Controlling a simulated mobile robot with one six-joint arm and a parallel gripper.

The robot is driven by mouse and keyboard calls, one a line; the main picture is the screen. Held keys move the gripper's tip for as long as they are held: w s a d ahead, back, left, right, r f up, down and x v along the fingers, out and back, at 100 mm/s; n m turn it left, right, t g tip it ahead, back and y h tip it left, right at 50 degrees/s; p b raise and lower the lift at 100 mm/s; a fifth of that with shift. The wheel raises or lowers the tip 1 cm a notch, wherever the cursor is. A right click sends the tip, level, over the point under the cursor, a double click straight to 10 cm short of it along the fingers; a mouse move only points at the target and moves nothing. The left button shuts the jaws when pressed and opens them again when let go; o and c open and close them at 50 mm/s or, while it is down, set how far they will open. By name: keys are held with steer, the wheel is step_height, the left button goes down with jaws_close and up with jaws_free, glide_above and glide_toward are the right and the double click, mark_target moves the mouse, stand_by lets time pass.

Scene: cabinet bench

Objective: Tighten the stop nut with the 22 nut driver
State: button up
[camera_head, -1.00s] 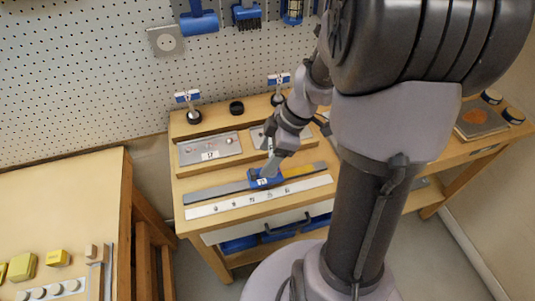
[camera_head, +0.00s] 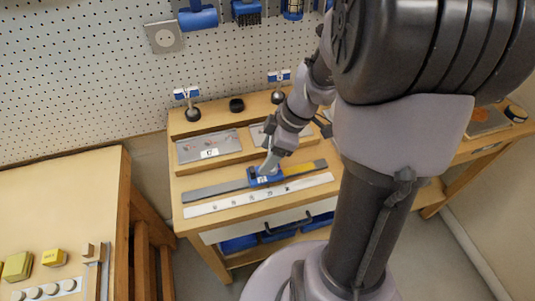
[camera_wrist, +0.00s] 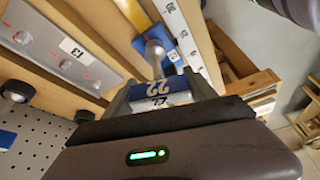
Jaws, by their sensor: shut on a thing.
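My gripper (camera_head: 269,165) is over the bench. In the wrist view it is shut on the 22 nut driver (camera_wrist: 160,88), whose blue and white band reads 22. The driver's metal shaft and socket (camera_wrist: 154,50) point away from the jaws to the blue stop block (camera_wrist: 146,43). The block also shows in the head view (camera_head: 266,176), on a dark and yellow rail (camera_head: 210,189). The socket end is at the block; the stop nut is hidden, and I cannot tell whether the socket sits fully over it.
A white marked strip (camera_head: 255,195) runs along the rail's front. Two tagged posts (camera_head: 187,96) (camera_head: 280,77) and a black round piece (camera_head: 237,105) stand near the pegboard (camera_head: 80,70). Another bench (camera_head: 60,200) is at left.

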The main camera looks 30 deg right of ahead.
steer(key=shift+w+m+t+h+b, duration=0.1)
steer(key=shift+m+t+h+b, duration=0.2)
steer(key=shift+m+b, duration=0.55)
steer(key=shift+d+m, duration=0.1)
steer(key=shift+m, duration=0.75)
steer(key=shift+m+t+h+b, duration=0.3)
steer(key=shift+m+h, duration=0.1)
steer(key=shift+m, duration=0.1)
steer(key=m+h, duration=0.1)
steer(key=m, duration=0.1)
steer(key=shift+w+d+m, duration=0.1)
steer(key=shift+d+m, duration=0.05)
steer(key=shift+m, duration=0.25)
steer(key=shift+d+m+t+h, duration=0.15)
steer(key=shift+m+t+h, duration=0.25)
steer(key=shift+m, duration=0.9)
steer(key=shift+d+m+h+p, duration=0.15)
steer(key=shift+m+h+p, duration=0.45)
steer(key=shift+m+p, duration=0.95)
